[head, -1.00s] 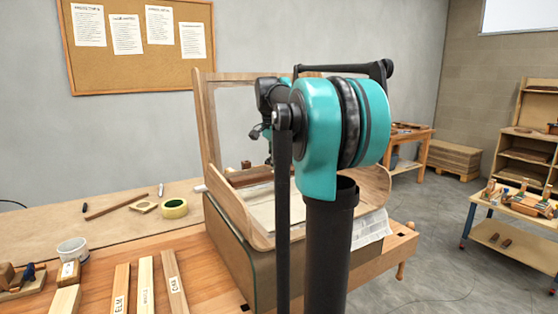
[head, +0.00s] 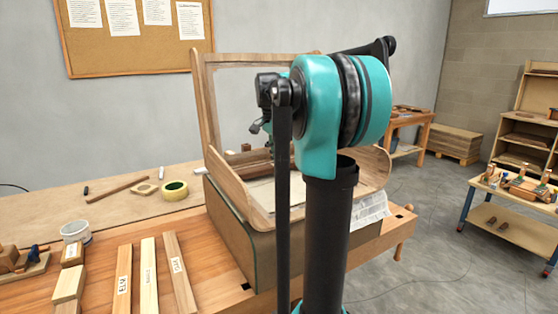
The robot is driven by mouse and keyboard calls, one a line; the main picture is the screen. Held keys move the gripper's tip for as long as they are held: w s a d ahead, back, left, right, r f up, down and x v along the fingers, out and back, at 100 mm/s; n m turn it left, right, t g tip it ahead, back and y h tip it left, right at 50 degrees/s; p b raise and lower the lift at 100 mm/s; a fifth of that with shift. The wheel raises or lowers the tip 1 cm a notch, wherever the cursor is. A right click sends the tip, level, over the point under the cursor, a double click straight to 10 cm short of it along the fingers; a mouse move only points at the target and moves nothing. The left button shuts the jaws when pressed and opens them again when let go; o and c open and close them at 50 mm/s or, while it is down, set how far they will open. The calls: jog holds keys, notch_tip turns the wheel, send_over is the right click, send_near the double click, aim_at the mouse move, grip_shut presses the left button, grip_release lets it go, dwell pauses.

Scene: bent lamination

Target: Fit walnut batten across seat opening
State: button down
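A bent wooden chair frame (head: 232,184) with an upright back stands on a dark box-like block (head: 238,240) on the workbench. Its seat opening (head: 275,194) shows pale between the curved sides and is partly covered by my arm. A dark brown bar (head: 257,164), which looks like the walnut batten, shows at the rear of the seat, left of my arm. My arm's teal joint and black links stand in front of the chair.
Several labelled light battens (head: 149,275) lie at the bench's front left. A white cup (head: 75,231), a yellow tape roll (head: 174,190) and a brown stick (head: 117,188) lie nearby. A low cart (head: 510,205) stands right; open floor lies between.

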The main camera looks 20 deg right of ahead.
jog(key=shift+f, duration=0.55)
dwell(0.9)
jog(key=c, duration=1)
grip_release()
jog(key=shift+r, duration=8)
